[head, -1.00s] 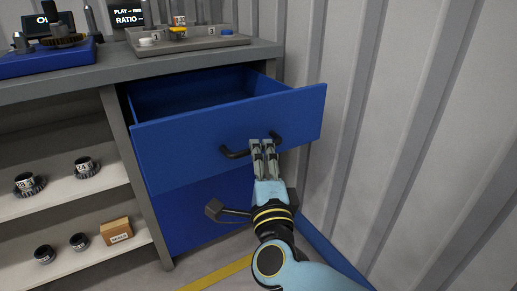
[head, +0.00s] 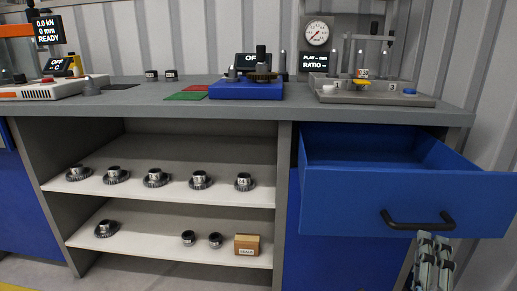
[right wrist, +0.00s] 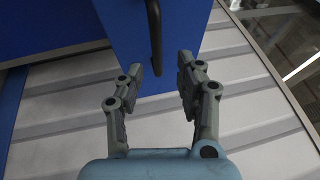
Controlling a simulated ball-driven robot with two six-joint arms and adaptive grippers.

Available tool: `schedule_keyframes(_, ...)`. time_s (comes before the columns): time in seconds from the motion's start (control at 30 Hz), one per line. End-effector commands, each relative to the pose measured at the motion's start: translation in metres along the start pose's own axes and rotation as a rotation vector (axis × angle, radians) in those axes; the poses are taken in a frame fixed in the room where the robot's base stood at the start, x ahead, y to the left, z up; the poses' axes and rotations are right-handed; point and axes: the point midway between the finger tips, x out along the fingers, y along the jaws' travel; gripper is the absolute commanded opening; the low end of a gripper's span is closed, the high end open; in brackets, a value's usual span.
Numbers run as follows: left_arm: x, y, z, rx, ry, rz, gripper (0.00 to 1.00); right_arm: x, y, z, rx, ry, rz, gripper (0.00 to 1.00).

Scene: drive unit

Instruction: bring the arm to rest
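My right gripper (head: 432,240) is at the lower right of the head view, just below the right end of a black bar handle (head: 418,224). The handle is on the front of a blue drawer (head: 350,205), which stands pulled out from the bench. In the right wrist view the two fingers (right wrist: 160,72) are apart with nothing between them. The handle (right wrist: 155,40) shows beyond the fingertips, above the gap, against the blue drawer front (right wrist: 125,35). My left gripper is in neither view.
The grey bench top (head: 150,102) carries a blue base (head: 245,89) with a gear and a grey tray (head: 385,97). Shelves (head: 140,190) at left hold several gears and a small cardboard box (head: 246,244). A ribbed wall (head: 490,140) is close on the right.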

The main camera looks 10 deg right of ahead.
Motion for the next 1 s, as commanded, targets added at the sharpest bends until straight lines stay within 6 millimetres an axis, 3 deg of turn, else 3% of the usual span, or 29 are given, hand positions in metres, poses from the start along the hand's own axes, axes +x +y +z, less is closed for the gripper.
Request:
schedule_keyframes(0.07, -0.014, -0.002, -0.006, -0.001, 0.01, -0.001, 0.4, -0.003, 0.018, 0.002, -0.083, -0.06, 0.041, 0.36)
schedule_keyframes(0.17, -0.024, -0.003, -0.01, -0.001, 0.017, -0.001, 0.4, -0.028, 0.08, 0.007, -0.304, -0.228, 0.164, 0.36)
schedule_keyframes(0.27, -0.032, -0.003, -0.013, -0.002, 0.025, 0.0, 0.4, -0.07, 0.152, 0.0, -0.573, -0.437, 0.315, 0.36)
schedule_keyframes(0.4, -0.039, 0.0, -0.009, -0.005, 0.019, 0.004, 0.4, -0.144, 0.237, -0.038, -0.918, -0.731, 0.517, 0.36)
schedule_keyframes(0.5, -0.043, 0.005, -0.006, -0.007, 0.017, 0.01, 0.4, -0.204, 0.281, -0.082, -1.135, -0.945, 0.652, 0.36)
schedule_keyframes(0.63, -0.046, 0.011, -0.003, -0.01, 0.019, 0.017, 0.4, -0.281, 0.315, -0.147, -1.369, -1.227, 0.812, 0.36)
schedule_keyframes(0.8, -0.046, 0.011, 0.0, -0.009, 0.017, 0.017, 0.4, -0.358, 0.327, -0.215, -1.556, -1.541, 0.955, 0.36)
schedule_keyframes(0.9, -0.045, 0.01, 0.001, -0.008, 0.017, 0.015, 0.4, -0.385, 0.326, -0.236, -1.614, -1.671, 0.994, 0.36)
schedule_keyframes(1.0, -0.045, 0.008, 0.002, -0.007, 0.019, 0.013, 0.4, -0.394, 0.324, -0.244, -1.656, -1.762, 0.996, 0.36)
